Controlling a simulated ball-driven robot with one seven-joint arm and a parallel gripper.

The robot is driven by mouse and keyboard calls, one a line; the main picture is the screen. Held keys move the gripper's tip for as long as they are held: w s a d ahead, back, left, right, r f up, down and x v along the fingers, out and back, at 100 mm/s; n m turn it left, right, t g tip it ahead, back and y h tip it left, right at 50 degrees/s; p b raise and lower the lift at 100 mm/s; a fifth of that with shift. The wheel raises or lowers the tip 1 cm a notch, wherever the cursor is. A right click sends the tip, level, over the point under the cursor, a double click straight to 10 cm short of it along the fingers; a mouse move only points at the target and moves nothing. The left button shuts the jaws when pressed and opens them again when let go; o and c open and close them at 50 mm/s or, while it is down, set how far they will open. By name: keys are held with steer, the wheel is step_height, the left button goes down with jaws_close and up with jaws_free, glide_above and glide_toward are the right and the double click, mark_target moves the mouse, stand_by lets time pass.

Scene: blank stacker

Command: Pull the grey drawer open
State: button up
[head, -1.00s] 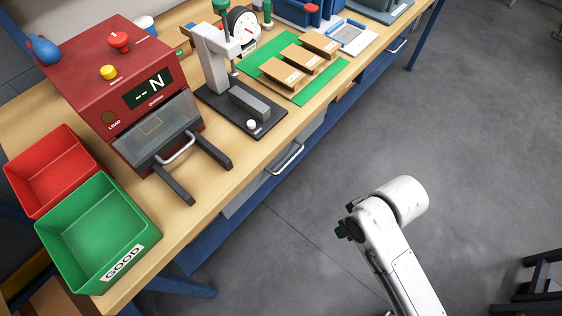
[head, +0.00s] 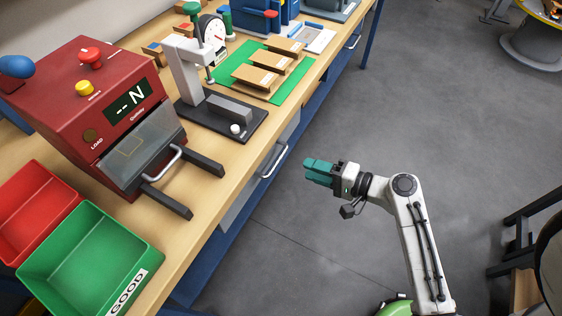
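The grey drawer (head: 243,197) is under the front edge of the workbench, near the middle of the head view. It looks closed. Its silver bar handle (head: 275,161) faces the open floor. My gripper (head: 306,171), with teal fingers, is in the air to the right of the handle, pointing left towards the bench. A gap shows between the fingertips and the handle in the picture. Nothing shows in the fingers. They look close together, but whether they are open or shut is unclear.
The wooden bench (head: 190,235) carries a red machine (head: 60,95), a dial gauge stand (head: 185,75), a green bin (head: 90,255), a red bin (head: 30,215) and a green mat (head: 288,88). A second handle (head: 353,41) is farther along. The grey floor (head: 430,110) is clear.

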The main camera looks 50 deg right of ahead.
steer(key=x, duration=0.9)
steer(key=shift+p, duration=0.35)
jaws_close()
